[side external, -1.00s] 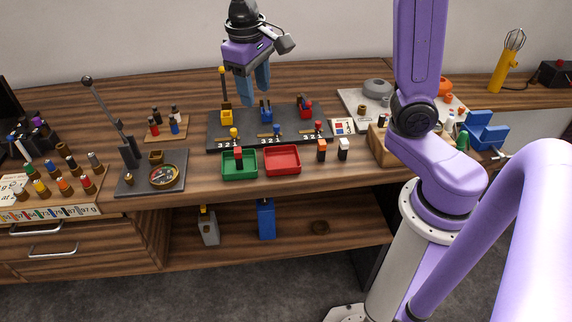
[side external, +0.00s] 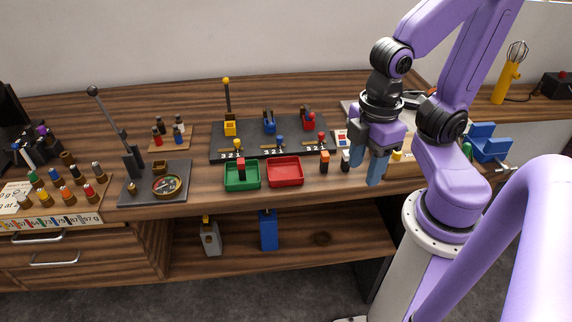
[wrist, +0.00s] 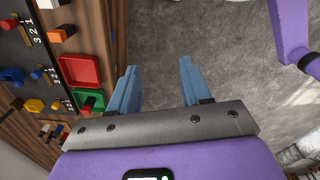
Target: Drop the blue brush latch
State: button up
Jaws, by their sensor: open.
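The blue brush unit (side external: 269,122) stands in the middle of a black board (side external: 215,152), between a yellow unit (side external: 229,127) and a red unit (side external: 308,121). Its latch is too small to make out clearly. A small blue knob (side external: 280,140) sits in front of it by a 3-2-1 scale. In the wrist view the blue unit (wrist: 12,76) shows at the left edge. My gripper (side external: 374,168) hangs to the right of the board, in front of the bench's right part. Its blue fingers (wrist: 160,88) are apart with nothing between them, over the grey floor.
A tall lever with a yellow knob (side external: 226,81) rises by the yellow unit. A green tray (side external: 229,184) and a red tray (side external: 285,182) lie in front of the board. Small blocks, one orange-topped (side external: 324,158), stand right of them. A lever stand (side external: 135,195) is at left.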

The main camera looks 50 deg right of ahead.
jog(key=w+m, duration=0.4)
jog(key=w, duration=0.4)
notch_tip(320, 180, up, 4)
jog(key=m+t+h, duration=0.1)
jog(key=m+t, duration=0.4)
jog(key=m, duration=1.1)
send_over(272, 123)
jog(key=s+a, duration=0.1)
jog(key=s, duration=0.7)
jog(key=x, duration=1.7)
jog(key=shift+r, duration=0.1)
